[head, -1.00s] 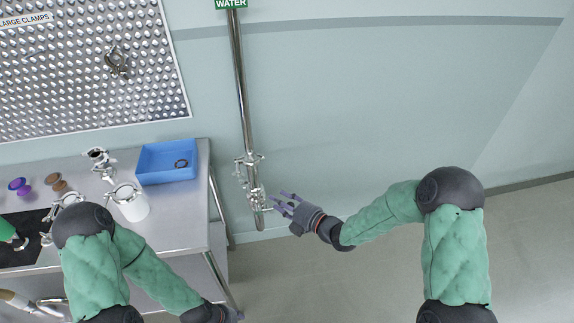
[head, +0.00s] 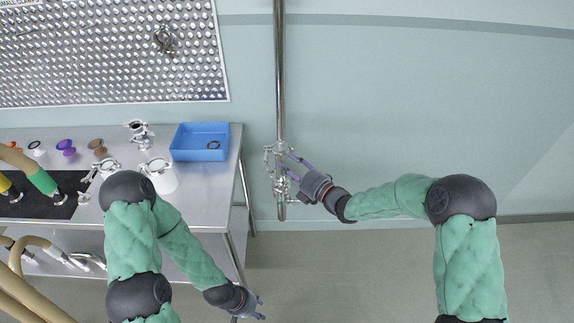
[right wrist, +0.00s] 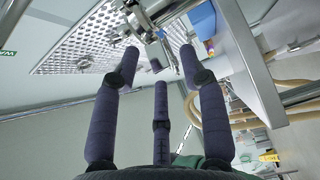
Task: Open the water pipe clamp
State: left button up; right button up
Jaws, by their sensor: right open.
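The steel water pipe (head: 280,85) runs straight down the wall in the head view. Its metal clamp fittings (head: 279,183) sit near the lower end; small parts are hard to tell apart, and I cannot tell whether the clamp is open. My right gripper (head: 291,165) is open, its fingers beside the fittings from the right and partly overlapping them. In the right wrist view the gripper (right wrist: 160,62) has its fingers spread, with metal pipe fittings (right wrist: 152,22) just beyond the tips. My left gripper (head: 255,306) hangs low, away from the pipe, its fingers too small to read.
A steel table (head: 205,205) stands left of the pipe, with a blue bin (head: 188,153) holding a dark ring, a white-and-steel pot (head: 161,178) and several caps. A perforated panel (head: 100,60) with a hung clamp (head: 164,40) is above. The floor at right is clear.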

jog(key=shift+w+a, duration=0.35)
jog(key=shift+a, duration=0.05)
jog(key=c, duration=0.9)
grip_shut()
